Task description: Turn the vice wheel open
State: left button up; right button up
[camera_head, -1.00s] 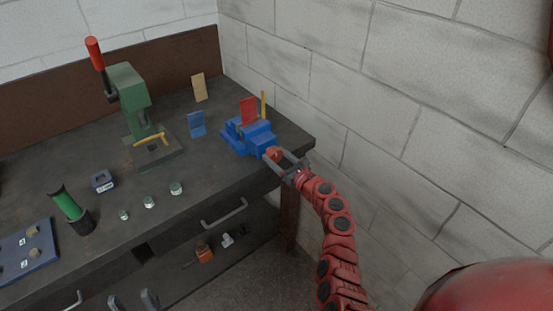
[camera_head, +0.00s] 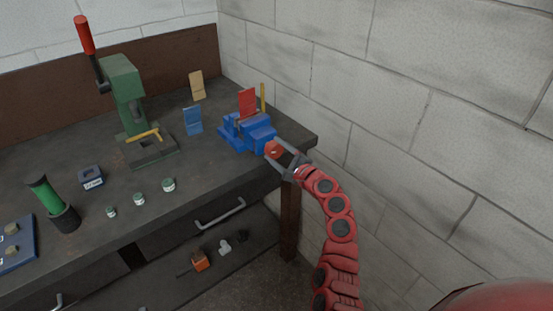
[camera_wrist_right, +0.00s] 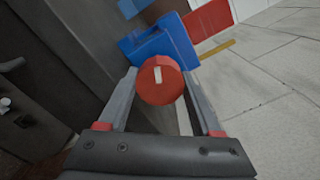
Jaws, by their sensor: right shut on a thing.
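The blue vice (camera_head: 248,133) stands at the bench's right front corner, and part of it shows in the right wrist view (camera_wrist_right: 165,45). Its red wheel (camera_head: 272,149) faces the bench's front edge. In the right wrist view the round wheel (camera_wrist_right: 160,88) has a white mark on its face, nearly upright and slightly tilted. My right gripper (camera_wrist_right: 160,90) is shut on the wheel, one finger on each side; it also shows in the head view (camera_head: 279,153). A red plate (camera_head: 247,102) stands upright at the vice. My left gripper is not in view.
A green press (camera_head: 125,95) with a red-tipped lever stands left of the vice. A blue plate (camera_head: 193,120) and a tan plate (camera_head: 197,85) stand between them. A yellow strip (camera_head: 263,98) rises behind the vice. A block wall (camera_head: 390,110) is close on the right.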

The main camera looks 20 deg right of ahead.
jog(key=n+b, duration=0.4)
jog(key=b, duration=0.1)
jog(key=n+b, duration=0.4)
jog(key=b, duration=0.1)
jog(key=n+b, duration=0.4)
jog(key=b, duration=0.1)
jog(key=shift+s+f+n, duration=0.15)
jog(key=shift+f+n, duration=0.15)
jog(key=shift+n, duration=0.1)
jog(key=n+b, duration=0.4)
jog(key=r+n+b, duration=0.1)
jog(key=n+b, duration=0.3)
jog(key=b, duration=0.1)
jog(key=n+b, duration=0.3)
jog(key=b, duration=0.1)
jog(key=shift+s+d+r+n, duration=0.2)
jog(key=shift+s+n, duration=0.1)
jog(key=shift+n, duration=0.1)
jog(key=shift+r+n+b, duration=0.1)
jog(key=shift+n+b, duration=0.65)
jog(key=shift+n, duration=0.05)
jog(key=shift+o, duration=0.2)
jog(key=shift+w, duration=0.1)
jog(key=shift+w+a, duration=0.25)
jog(key=shift+w, duration=0.1)
jog(key=shift+w+f, duration=0.1)
jog(key=shift+f, duration=0.6)
jog(key=shift+c, duration=0.2)
jog(key=shift+f, duration=0.15)
